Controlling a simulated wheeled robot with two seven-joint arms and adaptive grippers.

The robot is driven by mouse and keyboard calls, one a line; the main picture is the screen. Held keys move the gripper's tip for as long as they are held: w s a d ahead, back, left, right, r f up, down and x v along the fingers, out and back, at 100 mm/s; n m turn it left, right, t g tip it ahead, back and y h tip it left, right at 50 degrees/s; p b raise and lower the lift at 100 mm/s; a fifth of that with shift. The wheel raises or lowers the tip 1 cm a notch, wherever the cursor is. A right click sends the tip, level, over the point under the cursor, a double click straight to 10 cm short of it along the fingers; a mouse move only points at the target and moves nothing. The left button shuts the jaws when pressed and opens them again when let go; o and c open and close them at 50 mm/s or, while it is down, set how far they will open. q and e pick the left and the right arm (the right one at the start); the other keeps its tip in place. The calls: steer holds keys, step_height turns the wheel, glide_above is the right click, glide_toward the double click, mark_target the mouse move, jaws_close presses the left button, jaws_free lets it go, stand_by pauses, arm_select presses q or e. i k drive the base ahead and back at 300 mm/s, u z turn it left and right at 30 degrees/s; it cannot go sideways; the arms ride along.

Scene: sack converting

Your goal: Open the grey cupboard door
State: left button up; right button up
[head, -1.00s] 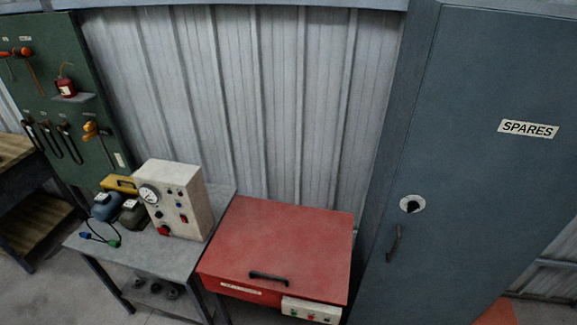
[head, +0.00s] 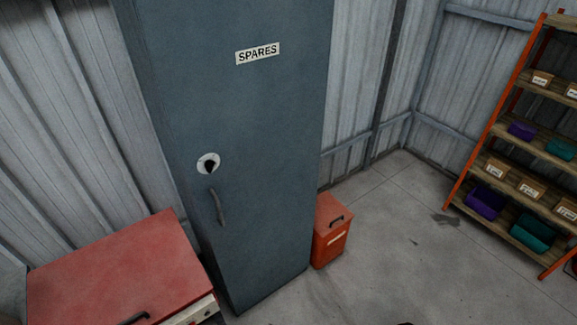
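The grey cupboard (head: 265,120) stands upright against the corrugated wall, left of the middle of the head view. Its tall door is shut and bears a white label (head: 257,54) reading SPARES. A round pale lock plate with a dark knob (head: 208,164) sits near the door's left edge. A dark bar handle (head: 217,206) is just below it, nearly upright. Neither of my grippers is in view.
A red lidded cabinet (head: 120,275) with a black handle stands close to the cupboard's left side. A small orange-red box (head: 331,230) sits on the floor at its right. An orange-framed shelf rack (head: 515,150) holds bins and cartons at far right. The floor (head: 385,235) between is mostly clear.

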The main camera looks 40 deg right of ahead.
mark_target(243, 84)
steer(key=z, duration=0.4)
steer(key=i, duration=0.35)
steer(key=z, duration=0.2)
